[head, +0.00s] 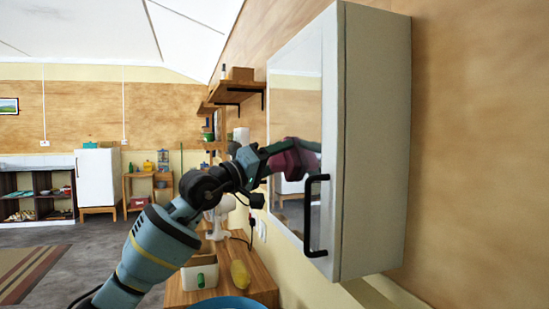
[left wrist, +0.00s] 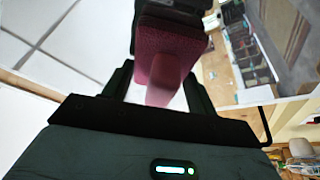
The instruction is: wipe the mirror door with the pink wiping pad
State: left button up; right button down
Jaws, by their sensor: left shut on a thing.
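The mirror door (head: 295,112) is the front of a white wall cabinet (head: 375,150) at the right of the head view, with a black bar handle (head: 311,240) low on it. My left gripper (head: 264,164) is at the lower part of the mirror, left of and above the handle. It is shut on the pink wiping pad (head: 284,163), which is at the mirror surface; I cannot tell for certain whether it touches. In the left wrist view the pad (left wrist: 178,50) is between the fingers, with its paler pink grip toward the palm. My right gripper is in neither view.
Below the cabinet is a wooden counter (head: 260,284) with a white box (head: 199,272), a yellow item (head: 240,275) and a blue bowl (head: 228,303). Wooden wall shelves (head: 235,88) are beyond the cabinet. Open floor (head: 95,252) lies at the left.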

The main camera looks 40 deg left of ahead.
pick_arm(q)
jog(key=shift+s+d, duration=0.3)
jog(key=shift+d, duration=0.2)
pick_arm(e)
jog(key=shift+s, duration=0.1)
